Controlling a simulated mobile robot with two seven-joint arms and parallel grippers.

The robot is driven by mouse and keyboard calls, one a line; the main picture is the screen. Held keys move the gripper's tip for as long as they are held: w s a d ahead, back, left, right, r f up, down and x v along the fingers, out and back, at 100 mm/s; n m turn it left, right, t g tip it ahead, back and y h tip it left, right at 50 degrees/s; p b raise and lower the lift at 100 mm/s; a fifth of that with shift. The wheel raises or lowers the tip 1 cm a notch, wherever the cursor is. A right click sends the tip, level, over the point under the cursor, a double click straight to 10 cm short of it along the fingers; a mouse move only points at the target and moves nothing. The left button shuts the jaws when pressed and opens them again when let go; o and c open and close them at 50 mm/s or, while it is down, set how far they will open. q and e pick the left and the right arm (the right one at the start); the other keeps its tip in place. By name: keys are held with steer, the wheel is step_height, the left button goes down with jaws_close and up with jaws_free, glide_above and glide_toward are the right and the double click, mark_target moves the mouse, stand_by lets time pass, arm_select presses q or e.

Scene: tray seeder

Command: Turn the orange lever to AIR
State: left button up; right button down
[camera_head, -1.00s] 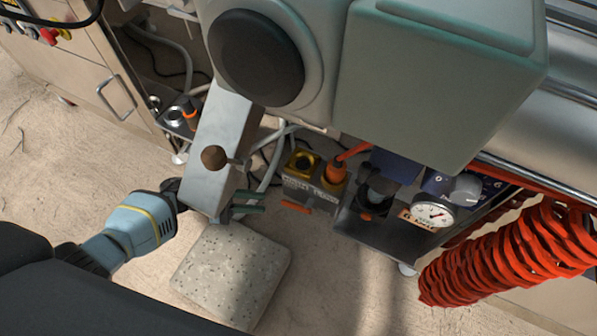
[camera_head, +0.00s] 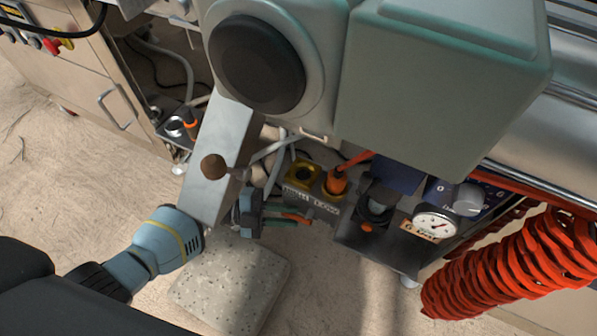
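The orange lever (camera_head: 297,217) juts out at the front of the small valve block (camera_head: 312,200), below its pale lettered label. I cannot read which setting the lever points to. My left gripper (camera_head: 287,215) reaches in from the left, beneath a grey arm-like box. Its two teal fingers are apart, one above and one below the lever's near end. Whether they touch the lever is not clear. My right gripper is not in view.
The grey box with a brown knob (camera_head: 214,167) hangs over my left wrist. A pressure gauge (camera_head: 435,225) and coiled red hose (camera_head: 510,265) are at right. A yellow socket (camera_head: 303,175) and orange plug (camera_head: 336,181) top the block. A speckled slab (camera_head: 232,285) lies below.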

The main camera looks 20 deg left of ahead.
arm_select(q)
jaws_close()
steer(key=shift+r+p, duration=0.15)
steer(key=shift+p, duration=0.45)
steer(key=shift+w+r+m+y+p, duration=0.15)
steer(key=shift+r+m+y+p, duration=0.15)
steer(key=shift+y+p, duration=0.6)
steer(key=p, duration=0.3)
steer(key=shift+w+a+r+y, duration=0.1)
steer(key=shift+r+y, duration=0.15)
steer(key=shift+y, duration=0.15)
steer(key=shift+f+y, duration=0.1)
steer(key=shift+y, duration=0.2)
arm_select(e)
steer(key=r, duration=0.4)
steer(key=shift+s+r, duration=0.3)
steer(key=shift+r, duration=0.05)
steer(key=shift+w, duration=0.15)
